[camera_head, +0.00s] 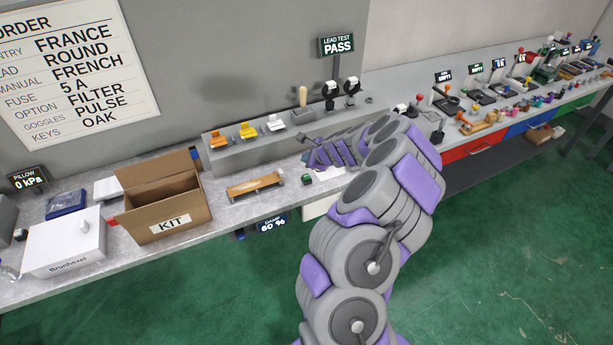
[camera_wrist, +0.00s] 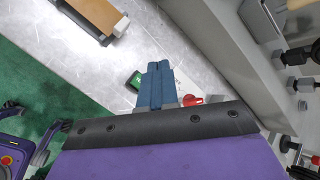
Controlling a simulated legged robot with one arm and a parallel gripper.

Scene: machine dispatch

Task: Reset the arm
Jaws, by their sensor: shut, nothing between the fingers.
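My arm reaches out over the grey bench in the head view, with its grey and purple links bent to the right. My gripper (camera_head: 318,160) is low over the bench in front of the grey raised console (camera_head: 230,157). In the wrist view my gripper (camera_wrist: 158,68) has its two blue fingers together, with nothing between them. A small green-screened device (camera_wrist: 135,80) lies on the bench just left of the fingertips. A red knob (camera_wrist: 191,100) shows right of the fingers. My links hide part of the bench and console.
An open cardboard KIT box (camera_head: 178,225) and a white box (camera_head: 65,245) stand at the left. A wooden-topped block (camera_head: 256,186) lies between the KIT box and my gripper. Coloured levers (camera_head: 248,131) line the console. Green floor (camera_head: 200,300) is open in front.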

